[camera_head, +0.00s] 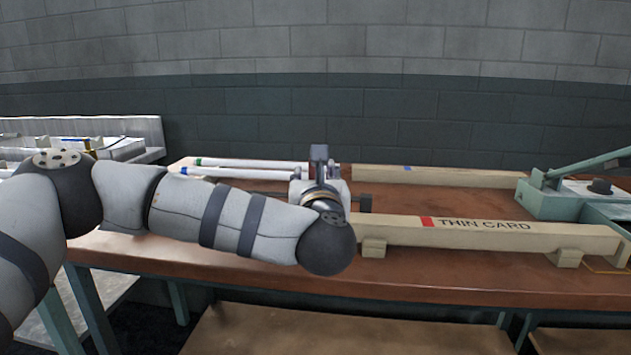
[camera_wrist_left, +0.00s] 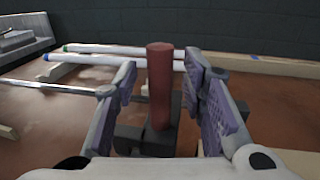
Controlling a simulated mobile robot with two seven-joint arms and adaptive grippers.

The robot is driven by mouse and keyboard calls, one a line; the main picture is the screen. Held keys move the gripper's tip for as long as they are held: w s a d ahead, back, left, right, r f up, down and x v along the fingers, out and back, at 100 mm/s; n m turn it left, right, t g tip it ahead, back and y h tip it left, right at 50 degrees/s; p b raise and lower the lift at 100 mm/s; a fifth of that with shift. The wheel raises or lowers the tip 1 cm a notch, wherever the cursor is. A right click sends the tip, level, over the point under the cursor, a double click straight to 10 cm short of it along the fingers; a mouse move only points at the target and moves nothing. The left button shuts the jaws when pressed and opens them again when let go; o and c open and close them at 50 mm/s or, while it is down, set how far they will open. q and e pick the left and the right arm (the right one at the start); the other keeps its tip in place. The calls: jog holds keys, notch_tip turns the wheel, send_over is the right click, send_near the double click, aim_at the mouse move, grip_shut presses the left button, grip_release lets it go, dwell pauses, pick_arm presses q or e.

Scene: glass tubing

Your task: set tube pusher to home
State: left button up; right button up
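The tube pusher shows in the left wrist view as an upright red handle (camera_wrist_left: 160,88) on a dark block. A thin metal rod (camera_wrist_left: 65,89) runs off to the left at block height. My left gripper (camera_wrist_left: 160,80) is open, with one purple-padded finger on each side of the handle. A gap shows between the handle and the left finger; whether the right finger touches it is unclear. In the head view my left arm hides most of the pusher and the gripper; a dark part (camera_head: 365,203) shows just right of my wrist. My right gripper is out of view.
Two white tubes (camera_head: 245,164) with green and blue ends lie at the back left of the brown bench. A wooden rail marked THIN CARD (camera_head: 560,238) runs along the front right. A green lever machine (camera_head: 545,203) stands at the right. A metal tray (camera_head: 150,130) is at the left.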

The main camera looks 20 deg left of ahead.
pick_arm(q)
jog(key=v, duration=1.1)
jog(key=shift+s, duration=0.15)
